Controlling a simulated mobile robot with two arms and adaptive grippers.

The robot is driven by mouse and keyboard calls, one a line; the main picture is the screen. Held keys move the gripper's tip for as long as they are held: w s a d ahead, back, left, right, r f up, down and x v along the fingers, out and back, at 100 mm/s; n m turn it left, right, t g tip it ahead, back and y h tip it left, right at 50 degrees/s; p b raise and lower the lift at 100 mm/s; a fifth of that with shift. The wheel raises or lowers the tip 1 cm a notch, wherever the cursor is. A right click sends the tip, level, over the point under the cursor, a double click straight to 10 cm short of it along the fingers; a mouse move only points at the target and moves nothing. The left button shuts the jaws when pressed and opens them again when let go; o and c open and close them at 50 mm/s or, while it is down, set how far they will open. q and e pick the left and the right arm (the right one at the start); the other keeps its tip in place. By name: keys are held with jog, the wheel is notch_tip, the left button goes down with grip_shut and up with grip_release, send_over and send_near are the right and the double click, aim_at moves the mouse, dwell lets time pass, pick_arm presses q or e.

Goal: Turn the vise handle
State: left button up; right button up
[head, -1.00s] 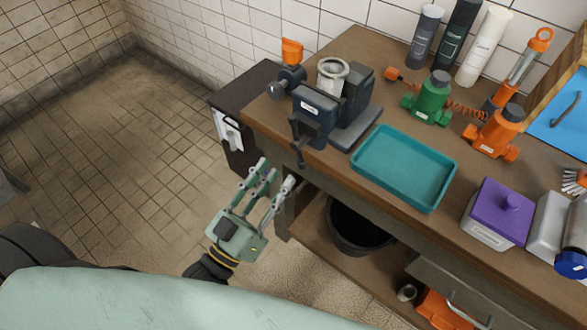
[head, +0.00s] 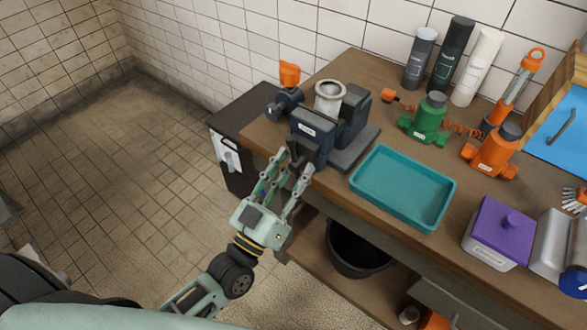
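The dark blue-grey vise (head: 317,132) is mounted at the left end of the wooden workbench, with a pale ring-shaped part (head: 330,95) between its jaws. The dark vise handle (head: 299,152) hangs at the vise's front, over the bench edge. My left gripper (head: 290,160) has reached up to the handle from below, its fingers spread to either side of it. The fingers partly hide the handle's lower part, and I cannot tell whether they touch it. My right gripper does not show.
A teal tray (head: 403,188) lies right of the vise, with a green pump (head: 428,120) and an orange pump (head: 491,150) behind it. A purple-lidded box (head: 498,232) stands farther right. A black bucket (head: 357,250) sits on the shelf below. The floor at left is clear.

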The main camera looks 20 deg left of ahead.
pick_arm(q)
jog(key=shift+c, duration=0.6)
grip_shut()
jog(key=shift+m+h+p, duration=0.35)
jog(key=shift+m+h, duration=0.45)
jog(key=shift+m, duration=0.6)
jog(key=shift+o, duration=0.6)
grip_release()
jog(key=shift+a, duration=0.1)
